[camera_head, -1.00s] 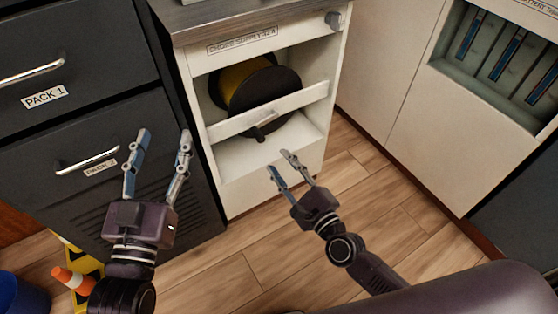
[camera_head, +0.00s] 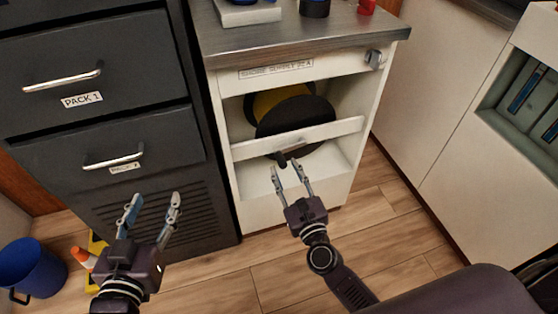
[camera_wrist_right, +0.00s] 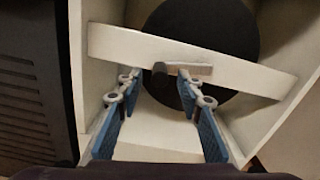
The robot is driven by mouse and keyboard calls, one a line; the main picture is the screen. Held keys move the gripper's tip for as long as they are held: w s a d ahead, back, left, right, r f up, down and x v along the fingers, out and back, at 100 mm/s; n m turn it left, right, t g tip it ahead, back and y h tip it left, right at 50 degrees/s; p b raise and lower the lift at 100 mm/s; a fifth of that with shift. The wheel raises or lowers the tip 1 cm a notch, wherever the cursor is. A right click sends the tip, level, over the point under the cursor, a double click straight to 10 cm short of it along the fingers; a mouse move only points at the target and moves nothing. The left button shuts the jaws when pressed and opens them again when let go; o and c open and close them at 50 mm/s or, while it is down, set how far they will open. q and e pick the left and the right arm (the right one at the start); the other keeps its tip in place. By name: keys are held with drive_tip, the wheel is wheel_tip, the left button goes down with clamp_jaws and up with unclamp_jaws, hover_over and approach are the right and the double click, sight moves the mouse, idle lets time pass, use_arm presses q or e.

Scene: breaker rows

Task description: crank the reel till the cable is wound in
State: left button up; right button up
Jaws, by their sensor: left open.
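The cable reel (camera_head: 300,117), a black disc with yellow cable (camera_head: 277,98) behind it, sits inside the white cabinet (camera_head: 257,213) behind a white crossbar (camera_head: 250,148). Its dark crank handle (camera_head: 282,159) sticks out below the bar. In the right wrist view the handle (camera_wrist_right: 160,73) shows between the fingertips, with a light crank arm (camera_wrist_right: 188,69) running right from it. My right gripper (camera_head: 290,172) is open in front of the handle, its fingers on either side; contact cannot be told. My left gripper (camera_head: 151,206) is open and empty before the dark drawer cabinet.
Dark drawers with metal handles, the top one labelled PACK 1 (camera_head: 82,99), stand at left. A blue bucket (camera_head: 30,268) and an orange cone (camera_head: 83,257) are on the floor at lower left. A slotted rack (camera_head: 525,95) is at right. The wood floor between is clear.

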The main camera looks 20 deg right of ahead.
sight(284, 166)
drive_tip(key=shift+w, duration=1.9)
clamp_jaws()
